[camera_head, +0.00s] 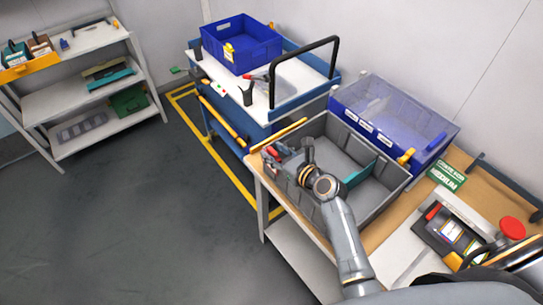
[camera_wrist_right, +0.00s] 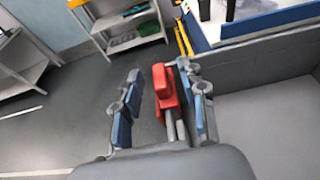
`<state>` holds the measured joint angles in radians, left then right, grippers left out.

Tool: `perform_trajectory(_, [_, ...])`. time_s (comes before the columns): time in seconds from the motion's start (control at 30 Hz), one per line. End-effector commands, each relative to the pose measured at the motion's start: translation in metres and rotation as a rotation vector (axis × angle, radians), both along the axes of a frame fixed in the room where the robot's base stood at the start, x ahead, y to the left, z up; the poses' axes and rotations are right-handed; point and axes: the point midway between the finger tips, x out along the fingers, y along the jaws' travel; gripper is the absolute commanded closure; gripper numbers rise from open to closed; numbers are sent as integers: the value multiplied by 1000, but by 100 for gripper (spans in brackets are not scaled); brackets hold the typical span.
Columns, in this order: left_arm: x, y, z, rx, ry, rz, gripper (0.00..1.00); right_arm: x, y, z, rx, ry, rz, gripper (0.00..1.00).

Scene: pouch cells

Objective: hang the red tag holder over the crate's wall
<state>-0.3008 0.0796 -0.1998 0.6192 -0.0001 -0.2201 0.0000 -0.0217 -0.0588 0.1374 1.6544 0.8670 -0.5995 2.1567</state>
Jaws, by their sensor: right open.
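The grey crate (camera_head: 392,192) stands on the bench, with its inside partly hidden by my right arm. My right gripper (camera_head: 277,155) is at the crate's left wall, and its fingers are apart. In the right wrist view, the red tag holder (camera_wrist_right: 160,82) lies between the two blue-padded fingers of my right gripper (camera_wrist_right: 160,112), with gaps visible at its sides. The crate's grey wall (camera_wrist_right: 260,68) runs just right of the fingers. Only small red patches of the holder (camera_head: 271,151) show in the head view. I cannot tell whether it straddles the wall. My left gripper is not seen.
A blue lidded bin (camera_head: 440,128) stands behind the crate. A blue trolley (camera_head: 283,118) carrying a blue crate (camera_head: 262,52) stands beyond the bench. A green sign (camera_head: 446,177) and a dark device (camera_head: 452,237) are at right. The floor at left is clear.

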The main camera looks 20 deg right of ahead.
Motion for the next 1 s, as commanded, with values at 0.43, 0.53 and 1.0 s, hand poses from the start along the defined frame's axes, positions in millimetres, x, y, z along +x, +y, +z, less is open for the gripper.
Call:
perform_trajectory(0.43, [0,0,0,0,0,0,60,0,0,0,-1,1,-1,100])
perform_trajectory(0.53, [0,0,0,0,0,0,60,0,0,0,0,0,-1,100])
perform_trajectory(1.0, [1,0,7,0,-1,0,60,1,0,41,2,-6,-1,100])
